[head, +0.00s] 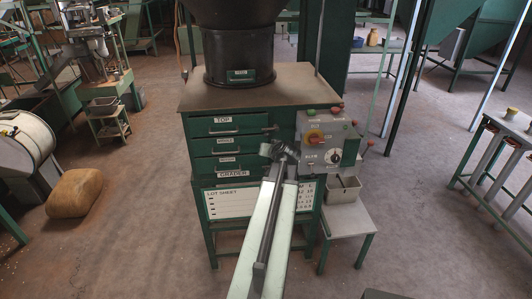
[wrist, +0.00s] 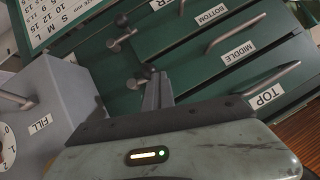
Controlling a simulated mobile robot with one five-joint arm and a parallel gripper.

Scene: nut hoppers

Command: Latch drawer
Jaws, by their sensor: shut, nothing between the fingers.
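The green grader cabinet shows stacked drawers labelled top (head: 228,125), middle (head: 228,144) and bottom (head: 228,162), which look pushed in. The wrist view shows them tilted: top (wrist: 272,98), middle (wrist: 235,62), bottom (wrist: 205,25). In the head view my gripper (head: 277,151) is in front of the drawers' right edge.
A grey control box (head: 327,145) with knobs stands just right of my gripper; it also shows in the wrist view (wrist: 60,110). A lot sheet board (head: 235,203) hangs below. A small side table (head: 350,217) stands at right. Floor is clear in front.

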